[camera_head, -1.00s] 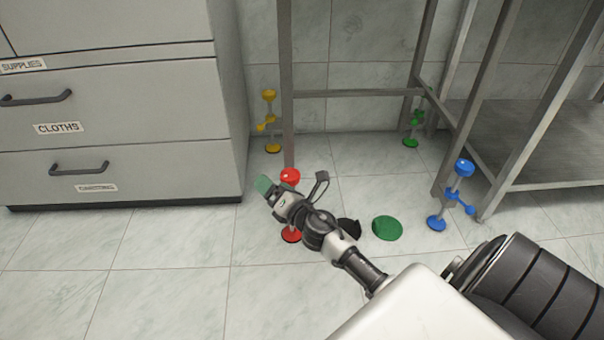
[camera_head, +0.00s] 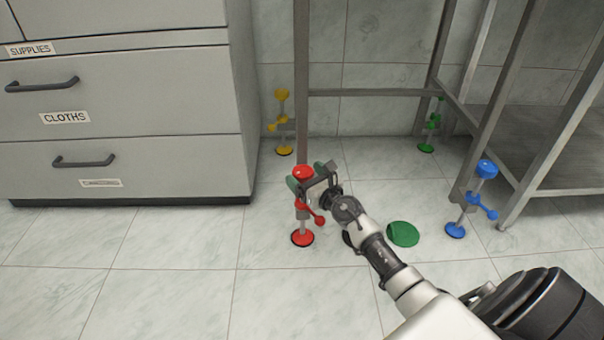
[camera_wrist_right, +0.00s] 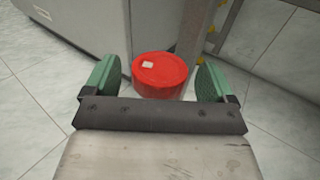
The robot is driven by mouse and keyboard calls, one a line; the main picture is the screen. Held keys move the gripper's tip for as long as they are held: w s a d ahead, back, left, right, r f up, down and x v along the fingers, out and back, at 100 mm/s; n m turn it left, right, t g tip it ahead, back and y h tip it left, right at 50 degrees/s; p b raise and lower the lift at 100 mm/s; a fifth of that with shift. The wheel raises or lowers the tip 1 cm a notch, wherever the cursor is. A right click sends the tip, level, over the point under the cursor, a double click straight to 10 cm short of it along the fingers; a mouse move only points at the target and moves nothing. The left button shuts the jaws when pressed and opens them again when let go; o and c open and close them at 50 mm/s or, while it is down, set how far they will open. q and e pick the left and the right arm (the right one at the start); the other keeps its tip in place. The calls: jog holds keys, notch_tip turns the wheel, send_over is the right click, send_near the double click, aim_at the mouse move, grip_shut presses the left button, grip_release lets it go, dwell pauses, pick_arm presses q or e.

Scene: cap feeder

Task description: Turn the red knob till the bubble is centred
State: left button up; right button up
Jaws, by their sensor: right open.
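The red knob (camera_head: 303,172) is a round cap on top of the red levelling foot at the near left table leg. In the right wrist view the red knob (camera_wrist_right: 160,75) shows from above, with a small pale mark on its top. My right gripper (camera_head: 308,181) is open at the knob. In the wrist view its two green fingertips (camera_wrist_right: 157,82) stand on either side of the knob, with gaps between them and it. No bubble or level shows in these views. My left gripper is not in view.
A metal table (camera_head: 365,93) stands on feet with yellow (camera_head: 282,95), green (camera_head: 430,122) and blue (camera_head: 487,169) knobs. A grey drawer cabinet (camera_head: 130,95) is close on the left. A green disc (camera_head: 403,234) lies on the floor. Floor at the front left is clear.

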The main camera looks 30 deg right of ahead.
jog(key=shift+w, duration=1.05)
